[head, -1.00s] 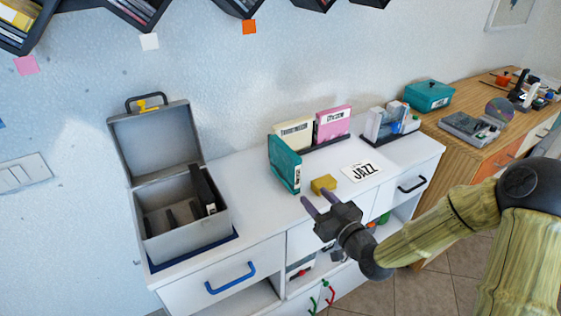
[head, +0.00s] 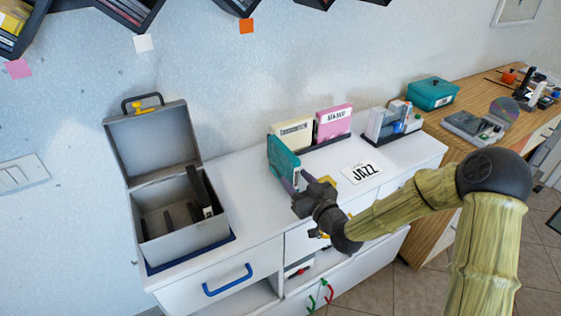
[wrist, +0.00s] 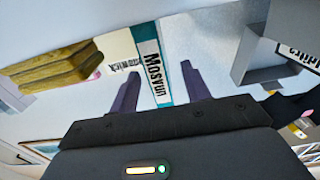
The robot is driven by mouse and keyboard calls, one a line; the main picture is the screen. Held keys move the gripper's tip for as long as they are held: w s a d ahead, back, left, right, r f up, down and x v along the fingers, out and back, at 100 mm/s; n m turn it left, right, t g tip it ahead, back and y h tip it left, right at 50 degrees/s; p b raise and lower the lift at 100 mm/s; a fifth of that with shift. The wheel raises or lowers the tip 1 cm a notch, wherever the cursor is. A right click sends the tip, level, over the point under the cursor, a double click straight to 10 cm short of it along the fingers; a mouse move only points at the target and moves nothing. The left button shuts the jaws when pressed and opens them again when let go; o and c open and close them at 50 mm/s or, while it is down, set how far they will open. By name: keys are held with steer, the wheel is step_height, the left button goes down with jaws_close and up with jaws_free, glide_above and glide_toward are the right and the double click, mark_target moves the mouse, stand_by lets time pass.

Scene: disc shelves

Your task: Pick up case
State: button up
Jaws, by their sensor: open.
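A teal case (head: 282,158) stands upright on the white cabinet top, in front of a cream case (head: 293,133) and a pink case (head: 334,121) in a dark rack. My gripper (head: 294,184) is open at the teal case's near side in the head view. In the wrist view the teal case (wrist: 152,62), with a white lettered label, shows between the two purple fingertips (wrist: 160,80), with gaps on both sides. I cannot tell how deep the fingers reach past its edge.
An open grey box (head: 183,243) with dark dividers stands left on a blue mat. A JAZZ card (head: 362,172) lies to the right. Another rack (head: 392,122) stands at the back right.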

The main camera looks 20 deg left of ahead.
steer(key=shift+w+a, duration=0.4)
steer(key=shift+w, duration=0.1)
steer(key=shift+w+a, duration=0.1)
steer(key=shift+w, duration=0.4)
steer(key=shift+s, duration=0.3)
steer(key=shift+s+a, duration=0.15)
steer(key=c, duration=1)
jaws_close()
steer(key=shift+r, duration=0.1)
step_height(320, 180, up, 18)
steer(key=p, duration=0.2)
